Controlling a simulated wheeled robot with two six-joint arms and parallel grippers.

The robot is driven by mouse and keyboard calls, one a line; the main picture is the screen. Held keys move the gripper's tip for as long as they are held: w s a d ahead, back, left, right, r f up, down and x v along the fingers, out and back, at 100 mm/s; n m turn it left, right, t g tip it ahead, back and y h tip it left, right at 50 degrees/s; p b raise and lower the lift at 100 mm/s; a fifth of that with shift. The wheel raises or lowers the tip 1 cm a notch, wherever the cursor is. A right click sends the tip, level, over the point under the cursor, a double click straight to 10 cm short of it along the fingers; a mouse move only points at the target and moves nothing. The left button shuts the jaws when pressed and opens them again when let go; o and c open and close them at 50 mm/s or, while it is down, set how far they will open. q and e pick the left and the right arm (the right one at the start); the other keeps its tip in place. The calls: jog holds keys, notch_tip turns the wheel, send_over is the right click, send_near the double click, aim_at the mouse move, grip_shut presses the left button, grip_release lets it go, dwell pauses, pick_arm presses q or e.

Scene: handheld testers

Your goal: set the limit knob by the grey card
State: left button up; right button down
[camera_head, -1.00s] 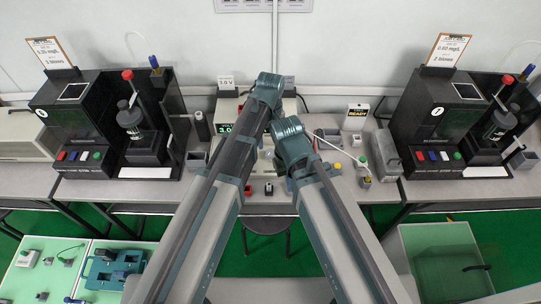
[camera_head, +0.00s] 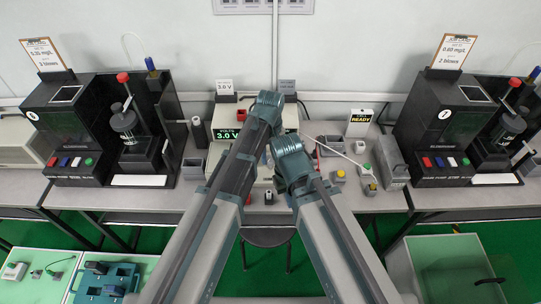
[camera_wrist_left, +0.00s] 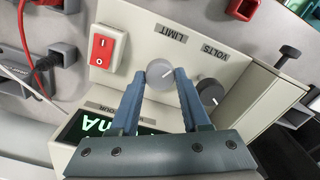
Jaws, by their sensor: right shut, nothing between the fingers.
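The limit knob (camera_wrist_left: 160,75), round and light grey with a pale pointer line, is on the power supply's front under the label LIMIT in the left wrist view. My left gripper's (camera_wrist_left: 160,77) blue fingers sit on its two sides, with no clear gap. The darker volts knob (camera_wrist_left: 211,93) is just beside it. The power supply (camera_head: 226,148) shows a green 3.0 V; its current readout (camera_wrist_left: 95,124) is partly covered. The small grey card (camera_head: 287,86) stands behind my left arm, its writing too small to read. My right gripper (camera_head: 288,172) is low beside the supply, fingertips hidden.
A white 3.0 V card (camera_head: 224,87) stands left of the grey one. A red rocker switch (camera_wrist_left: 107,46) is near the limit knob. Black tester stations (camera_head: 75,125) flank the supply on both sides. A READY sign (camera_head: 360,121) and small blocks stand to the right.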

pick_arm(q)
grip_shut()
jog(key=shift+m, duration=0.3)
jog(key=m, duration=0.5)
jog(key=shift+m, duration=0.4)
jog(key=m, duration=0.5)
jog(key=shift+m, duration=0.3)
jog(key=o, duration=0.7)
grip_release()
jog(key=shift+c, duration=0.2)
